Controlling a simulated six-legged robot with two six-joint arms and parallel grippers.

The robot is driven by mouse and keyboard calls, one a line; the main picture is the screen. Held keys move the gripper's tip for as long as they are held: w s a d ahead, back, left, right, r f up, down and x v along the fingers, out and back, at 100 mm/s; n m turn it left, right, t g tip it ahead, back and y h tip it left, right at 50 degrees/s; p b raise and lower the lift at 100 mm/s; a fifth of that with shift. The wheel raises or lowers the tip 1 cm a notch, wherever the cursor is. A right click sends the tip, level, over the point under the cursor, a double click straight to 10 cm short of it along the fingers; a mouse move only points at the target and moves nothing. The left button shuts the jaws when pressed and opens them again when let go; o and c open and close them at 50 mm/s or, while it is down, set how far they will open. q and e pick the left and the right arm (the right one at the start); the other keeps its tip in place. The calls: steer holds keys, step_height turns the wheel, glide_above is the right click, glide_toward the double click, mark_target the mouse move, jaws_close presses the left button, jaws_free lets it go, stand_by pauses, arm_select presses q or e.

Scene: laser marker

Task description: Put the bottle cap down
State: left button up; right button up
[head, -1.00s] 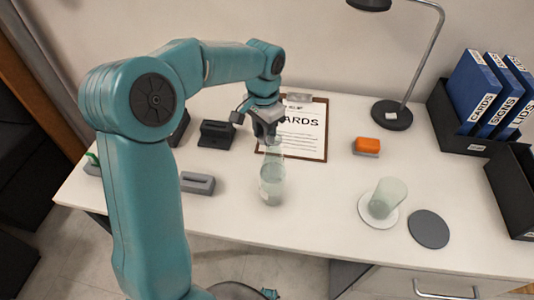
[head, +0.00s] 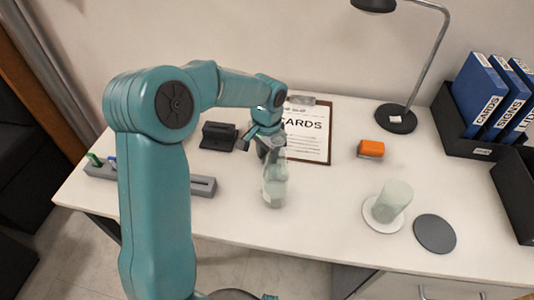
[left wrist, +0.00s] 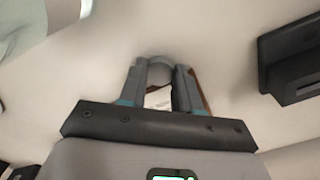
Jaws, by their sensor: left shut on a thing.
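My left gripper (head: 268,153) is shut on the bottle cap. The cap shows in the left wrist view as a small grey round piece (left wrist: 160,68) between the fingertips. In the head view the fingers hide it. The clear bottle (head: 274,188) stands upright on the white desk, and its upper part overlaps the gripper in the head view. In the left wrist view a pale green translucent shape, likely the bottle (left wrist: 35,22), is at the upper left, apart from the fingers. My right gripper is not in view.
Around the gripper are a clipboard (head: 318,148) behind, a black stand (head: 218,136) and a grey pen tray (head: 203,187) at left. Desk between bottle and cup is clear.

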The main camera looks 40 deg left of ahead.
arm_select(q)
steer(key=shift+s+f, duration=0.1)
steer(key=shift+f, duration=0.2)
steer(key=o, duration=1)
steer(key=shift+f, duration=0.1)
steer(key=shift+d, duration=0.1)
steer(key=shift+r, duration=0.25)
step_height(320, 180, up, 13)
steer(key=p, duration=0.2)
steer(key=shift+p, duration=0.35)
steer(key=shift+f, duration=0.1)
